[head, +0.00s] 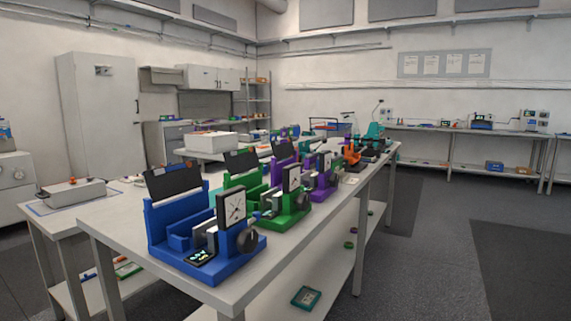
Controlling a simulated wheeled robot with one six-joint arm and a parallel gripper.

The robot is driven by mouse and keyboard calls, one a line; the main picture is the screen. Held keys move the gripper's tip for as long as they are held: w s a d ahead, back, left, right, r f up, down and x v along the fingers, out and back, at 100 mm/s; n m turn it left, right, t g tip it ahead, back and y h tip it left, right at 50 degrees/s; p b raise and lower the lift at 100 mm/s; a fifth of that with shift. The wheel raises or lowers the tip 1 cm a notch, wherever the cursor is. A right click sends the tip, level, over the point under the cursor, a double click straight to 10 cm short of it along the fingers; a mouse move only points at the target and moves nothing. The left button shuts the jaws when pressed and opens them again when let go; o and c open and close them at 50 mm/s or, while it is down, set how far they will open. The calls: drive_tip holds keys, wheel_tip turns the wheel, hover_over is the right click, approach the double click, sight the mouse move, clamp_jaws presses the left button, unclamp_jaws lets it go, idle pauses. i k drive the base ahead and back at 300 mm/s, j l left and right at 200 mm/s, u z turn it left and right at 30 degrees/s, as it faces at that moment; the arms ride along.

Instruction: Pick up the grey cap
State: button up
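I cannot make out a grey cap for certain in the head view. Small items on the far benches are too small to tell. A blue device (180,229) stands nearest on the long table, with a square dial gauge, a dark round knob (247,240) and a tilted black panel. I cannot tell whether any grey part on it is the cap. My gripper is not in view.
The long grey table (120,225) carries a row of devices: blue, green (289,216), purple (325,184), then orange (352,155) and teal ones. A lower shelf holds a teal item (306,297). Open floor (415,255) lies to the right.

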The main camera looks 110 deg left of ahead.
sight(313, 155)
drive_tip(key=u, duration=1.85)
drive_tip(key=i+j+u, duration=0.15)
drive_tip(key=j+u, duration=0.25)
drive_tip(key=i+j+u, duration=0.15)
drive_tip(key=u, duration=0.25)
drive_tip(key=i+j+u, duration=0.15)
drive_tip(key=u, duration=0.25)
drive_tip(key=i+j, duration=0.1)
drive_tip(key=i, duration=0.15)
